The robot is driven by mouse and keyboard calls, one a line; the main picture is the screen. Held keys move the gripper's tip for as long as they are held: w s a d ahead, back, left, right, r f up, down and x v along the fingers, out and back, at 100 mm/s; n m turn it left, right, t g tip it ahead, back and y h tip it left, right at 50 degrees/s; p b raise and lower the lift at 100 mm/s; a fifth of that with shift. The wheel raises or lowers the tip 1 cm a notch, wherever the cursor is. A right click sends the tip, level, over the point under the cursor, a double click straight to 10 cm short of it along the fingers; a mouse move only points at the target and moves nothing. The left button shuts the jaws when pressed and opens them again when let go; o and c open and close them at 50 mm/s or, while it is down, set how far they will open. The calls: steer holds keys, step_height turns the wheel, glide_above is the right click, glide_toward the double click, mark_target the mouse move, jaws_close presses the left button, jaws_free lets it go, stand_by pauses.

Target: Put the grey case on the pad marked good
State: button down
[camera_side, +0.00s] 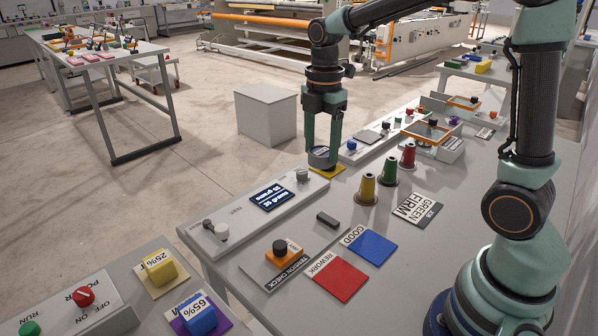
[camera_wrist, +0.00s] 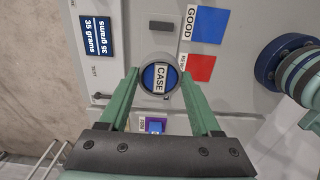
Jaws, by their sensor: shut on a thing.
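My gripper (camera_side: 322,155) is shut on the grey case (camera_wrist: 146,81), a round grey-rimmed piece with a blue face and a white strip reading CASE. One finger is on each side of it in the wrist view. In the side view the case (camera_side: 321,160) is held low between the fingertips, in front of a yellow patch; I cannot tell its height above the table. The pad marked GOOD is a blue square (camera_side: 372,248), nearer the side camera and right of the case. It also shows at the upper right of the wrist view (camera_wrist: 211,24). It is bare.
A red REWORK pad (camera_side: 340,279) lies beside the blue one. A small dark block (camera_side: 327,219), the display (camera_side: 271,196) and the tension check station (camera_side: 283,265) are nearby.

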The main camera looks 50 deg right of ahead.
steer(key=shift+s+d+r, duration=0.1)
steer(key=shift+s+r, duration=0.1)
steer(key=shift+r, duration=0.2)
steer(key=s+d+r, duration=0.1)
steer(key=s+d, duration=0.2)
steer(key=s, duration=0.2)
glide_above(373, 246)
steer(key=f, duration=0.1)
step_height(373, 246, down, 20)
steer(key=shift+r, duration=0.1)
steer(key=shift+c, duration=0.4)
jaws_free()
